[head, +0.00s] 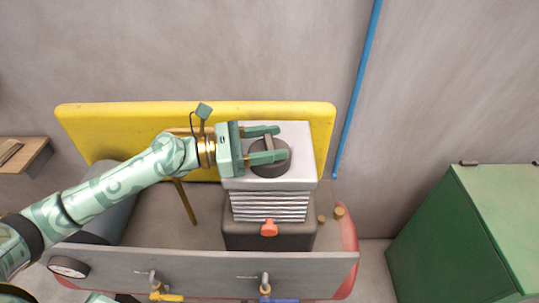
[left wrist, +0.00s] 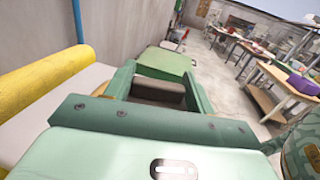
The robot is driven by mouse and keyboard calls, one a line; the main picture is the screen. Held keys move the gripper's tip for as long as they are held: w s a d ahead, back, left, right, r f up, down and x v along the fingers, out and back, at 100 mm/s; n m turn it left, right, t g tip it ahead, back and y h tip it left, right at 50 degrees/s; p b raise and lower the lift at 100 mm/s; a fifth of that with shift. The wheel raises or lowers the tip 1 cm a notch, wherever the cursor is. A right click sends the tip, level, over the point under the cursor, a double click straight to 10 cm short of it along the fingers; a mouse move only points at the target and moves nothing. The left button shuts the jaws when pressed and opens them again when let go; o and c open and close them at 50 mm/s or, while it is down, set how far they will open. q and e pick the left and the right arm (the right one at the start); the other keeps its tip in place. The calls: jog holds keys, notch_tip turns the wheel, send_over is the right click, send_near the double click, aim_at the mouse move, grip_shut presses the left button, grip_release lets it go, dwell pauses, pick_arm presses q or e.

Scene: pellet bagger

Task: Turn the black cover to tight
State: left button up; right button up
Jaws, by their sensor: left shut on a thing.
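The black cover (head: 284,168) is a dark round cap with a raised bar across it, on top of a light grey box (head: 300,142). My left gripper (head: 279,143) reaches in from the left, its two green fingers on either side of the cover's raised bar and shut on it. In the left wrist view, the dark cover (left wrist: 158,95) shows between the fingers, partly hidden by them. My right gripper cannot be made out in either view.
A yellow panel (head: 90,130) stands behind the box. A grey front panel (head: 205,270) carries a gauge (head: 68,266) and valves. An orange knob (head: 269,229) sits below the ribbed section. A green cabinet (head: 470,235) stands at right; a blue pipe (head: 356,95) runs up the wall.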

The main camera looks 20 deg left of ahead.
pick_arm(q)
jog(key=shift+f+m+g+h+b, duration=0.1)
jog(key=shift+m+g+h+b, duration=0.6)
jog(key=shift+m+g+b, duration=0.7)
jog(key=shift+g, duration=0.4)
jog(key=o, duration=1)
jog(key=shift+d, duration=0.1)
jog(key=b+v, duration=0.1)
jog(key=v, duration=1.5)
jog(key=shift+a, duration=0.2)
jog(key=shift+s, duration=0.1)
